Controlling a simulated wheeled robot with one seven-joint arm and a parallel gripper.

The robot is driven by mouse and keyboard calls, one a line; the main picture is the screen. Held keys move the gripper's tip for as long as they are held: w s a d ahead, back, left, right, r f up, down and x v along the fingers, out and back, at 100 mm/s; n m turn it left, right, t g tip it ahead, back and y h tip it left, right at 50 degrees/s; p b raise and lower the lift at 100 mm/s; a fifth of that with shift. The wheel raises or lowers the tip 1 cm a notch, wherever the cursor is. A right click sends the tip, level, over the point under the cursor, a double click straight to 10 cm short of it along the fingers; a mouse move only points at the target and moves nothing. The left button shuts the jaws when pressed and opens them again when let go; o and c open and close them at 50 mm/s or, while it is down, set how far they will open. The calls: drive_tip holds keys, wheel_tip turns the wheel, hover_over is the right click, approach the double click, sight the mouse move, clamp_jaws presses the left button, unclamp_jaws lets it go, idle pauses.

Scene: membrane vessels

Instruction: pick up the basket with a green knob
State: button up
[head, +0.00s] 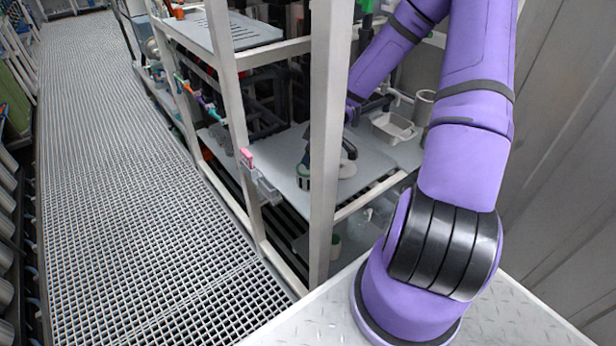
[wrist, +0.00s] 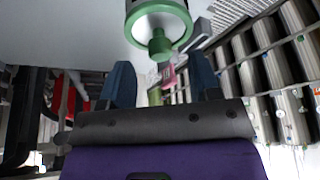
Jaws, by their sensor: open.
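The basket with a green knob (wrist: 158,42) shows at the top of the wrist view. It is a pale cylinder with a green rim, and its round green knob points toward the camera. In the head view a small pale cylinder with a green band (head: 303,183), seemingly the same basket, is on the grey shelf. My gripper (wrist: 162,80) is open, its two dark blue fingers apart. The knob lies just beyond the fingertips and roughly between them in the picture; I see no contact. In the head view a shelf post hides part of my gripper.
A white post (head: 328,140) of the rack stands before my gripper. A white tray (head: 393,128) sits on the shelf (head: 270,172) to the right. A pink clip (head: 246,158) is on the rack's left post. The grated walkway (head: 120,190) is clear.

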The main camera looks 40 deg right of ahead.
sight(308, 173)
drive_tip(key=shift+x, duration=1.65)
clamp_jaws()
